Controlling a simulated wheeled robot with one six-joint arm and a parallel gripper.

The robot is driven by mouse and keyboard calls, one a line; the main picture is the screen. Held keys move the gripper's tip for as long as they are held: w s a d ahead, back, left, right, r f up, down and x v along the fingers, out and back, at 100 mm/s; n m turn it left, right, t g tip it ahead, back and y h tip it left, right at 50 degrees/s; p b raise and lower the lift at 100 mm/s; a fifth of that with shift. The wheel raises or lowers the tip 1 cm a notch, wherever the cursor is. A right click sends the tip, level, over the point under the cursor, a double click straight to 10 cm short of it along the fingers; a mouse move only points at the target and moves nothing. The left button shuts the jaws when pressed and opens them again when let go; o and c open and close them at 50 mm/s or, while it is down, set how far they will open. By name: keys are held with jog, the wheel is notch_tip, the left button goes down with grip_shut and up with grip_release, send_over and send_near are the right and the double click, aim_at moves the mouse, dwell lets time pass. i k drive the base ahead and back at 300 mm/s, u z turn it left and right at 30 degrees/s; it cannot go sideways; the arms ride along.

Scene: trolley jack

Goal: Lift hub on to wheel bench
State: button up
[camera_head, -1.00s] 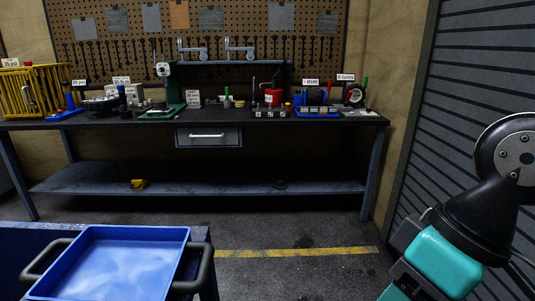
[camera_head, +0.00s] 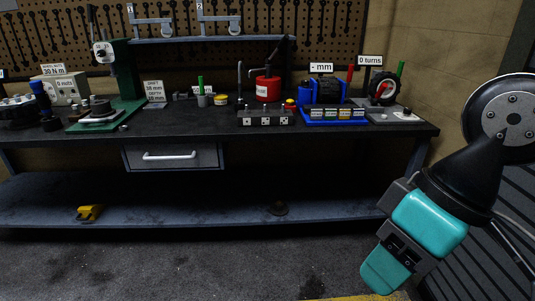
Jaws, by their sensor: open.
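A long dark workbench (camera_head: 290,145) stands ahead, and I cannot tell whether it is the wheel bench. Another dark round part sits on the green press stand (camera_head: 127,108) at the left of the benchtop; I cannot tell whether that is the hub either. My teal and black arm is at the right, in front of the bench's right end. My gripper's fingers do not show.
A drawer (camera_head: 172,156) is shut below. A yellow object (camera_head: 89,212) lies on the lower shelf (camera_head: 180,205). Floor in front is clear.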

aim_at(279, 208)
jog(key=i, duration=2.05)
jog(key=u, duration=2.15)
jog(key=i, duration=1)
jog(key=z, duration=3.3)
